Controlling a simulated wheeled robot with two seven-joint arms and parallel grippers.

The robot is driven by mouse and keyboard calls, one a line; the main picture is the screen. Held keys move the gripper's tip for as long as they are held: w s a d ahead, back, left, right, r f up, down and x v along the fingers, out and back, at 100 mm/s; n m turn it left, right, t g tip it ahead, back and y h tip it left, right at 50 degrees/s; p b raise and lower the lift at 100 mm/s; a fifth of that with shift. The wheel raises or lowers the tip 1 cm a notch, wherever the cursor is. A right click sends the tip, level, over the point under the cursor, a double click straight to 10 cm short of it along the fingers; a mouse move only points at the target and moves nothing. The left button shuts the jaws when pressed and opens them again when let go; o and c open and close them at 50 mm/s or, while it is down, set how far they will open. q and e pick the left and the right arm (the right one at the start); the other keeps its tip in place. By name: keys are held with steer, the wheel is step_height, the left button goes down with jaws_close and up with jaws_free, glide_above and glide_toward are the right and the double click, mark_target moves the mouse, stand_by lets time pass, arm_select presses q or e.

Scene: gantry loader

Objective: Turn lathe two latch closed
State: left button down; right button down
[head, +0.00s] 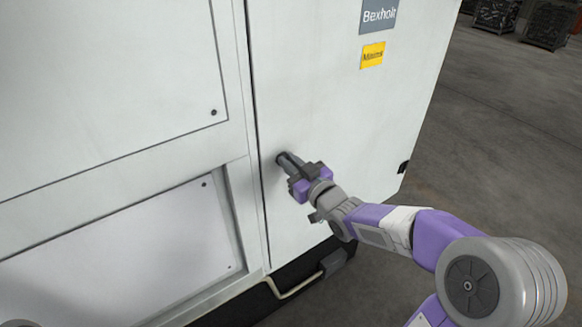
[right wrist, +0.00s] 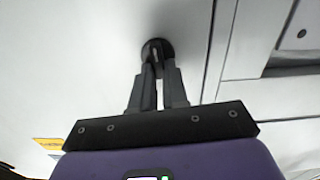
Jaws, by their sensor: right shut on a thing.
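The latch (right wrist: 157,47) is a small dark round fitting on the white door (head: 330,110) of the machine. In the head view it lies at the door's left side, near the vertical seam, mostly hidden by my right gripper (head: 284,160). In the right wrist view my right gripper (right wrist: 158,68) points straight at it, with its fingertips close together on the latch's middle part. The gripper is shut on the latch. How far the latch is turned is hard to tell. My left gripper is not in view.
The door bears a grey "Bexholt" sign (head: 379,15) and a yellow label (head: 372,55). White panels (head: 110,60) lie left of the seam. A bent pale pipe (head: 295,289) runs low at the machine's base. The floor (head: 500,150) at the right is open, with dark crates (head: 548,26) far back.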

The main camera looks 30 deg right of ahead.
steer(key=shift+a+f+n+b, duration=0.2)
steer(key=shift+n+b, duration=2.6)
steer(key=shift+b, duration=0.05)
steer(key=shift+a+f+n+b, duration=0.15)
steer(key=shift+f+n+b, duration=0.05)
steer(key=shift+n+b, duration=2.65)
steer(key=shift+a+f+n+b, duration=0.2)
steer(key=shift+n+b, duration=2.55)
steer(key=shift+b, duration=0.15)
steer(key=c, duration=1.1)
jaws_free()
steer(key=shift+c, duration=0.2)
steer(key=shift+s, duration=0.1)
